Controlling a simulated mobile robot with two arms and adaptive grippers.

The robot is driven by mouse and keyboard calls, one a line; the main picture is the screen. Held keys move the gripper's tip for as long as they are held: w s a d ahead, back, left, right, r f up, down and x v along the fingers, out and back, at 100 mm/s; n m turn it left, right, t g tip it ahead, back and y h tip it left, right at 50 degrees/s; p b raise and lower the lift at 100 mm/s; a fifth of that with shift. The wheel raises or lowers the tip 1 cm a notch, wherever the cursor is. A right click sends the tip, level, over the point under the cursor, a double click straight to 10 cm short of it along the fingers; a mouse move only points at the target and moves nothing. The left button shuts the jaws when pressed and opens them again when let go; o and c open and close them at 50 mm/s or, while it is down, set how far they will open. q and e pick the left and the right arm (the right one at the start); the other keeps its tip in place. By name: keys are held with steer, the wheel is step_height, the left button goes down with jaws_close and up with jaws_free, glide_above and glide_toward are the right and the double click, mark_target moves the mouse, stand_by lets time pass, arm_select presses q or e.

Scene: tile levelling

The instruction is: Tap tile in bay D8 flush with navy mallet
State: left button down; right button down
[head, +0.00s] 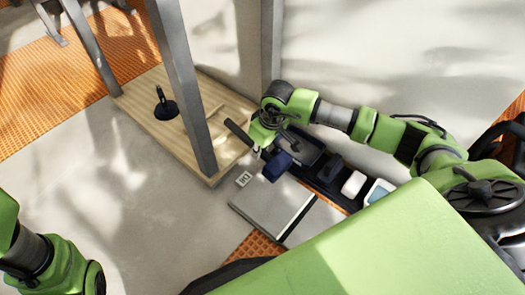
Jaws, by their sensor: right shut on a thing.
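My right gripper (265,143) is shut on the navy mallet, with its dark navy head (277,167) low beside the fingers. The head is near the far edge of a pale grey tile (268,203) on the floor; I cannot tell whether they touch. The tile has a dark gap along its right side. Whether it sits flush is too small to tell. A small white label card (243,179) lies beside the tile's far left corner; its marking is not legible. My left arm shows at the bottom left, but its gripper is out of view.
A dark tray (309,180) right of the mallet holds a dark block (330,168), a white block (353,184) and a pale blue-white item (380,192). A wooden board (150,105) with a black suction-cup-like tool (165,106) and grey posts (183,85) stand behind.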

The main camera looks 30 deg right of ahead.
steer(key=shift+w+f, duration=0.1)
steer(key=b+x, duration=0.2)
steer(key=s+b+x, duration=0.1)
steer(key=b+x, duration=0.1)
steer(key=x, duration=0.1)
steer(key=b+x, duration=0.2)
steer(key=x, duration=0.1)
steer(key=shift+s+d+f, duration=0.2)
steer(key=shift+s+d, duration=0.1)
steer(key=shift+s, duration=0.05)
steer(key=shift+r, duration=0.15)
steer(key=p+v, duration=0.1)
steer(key=v, duration=0.1)
steer(key=w+p+v, duration=0.1)
steer(key=p+v, duration=0.1)
steer(key=shift+a+r, duration=0.15)
steer(key=shift+r, duration=0.05)
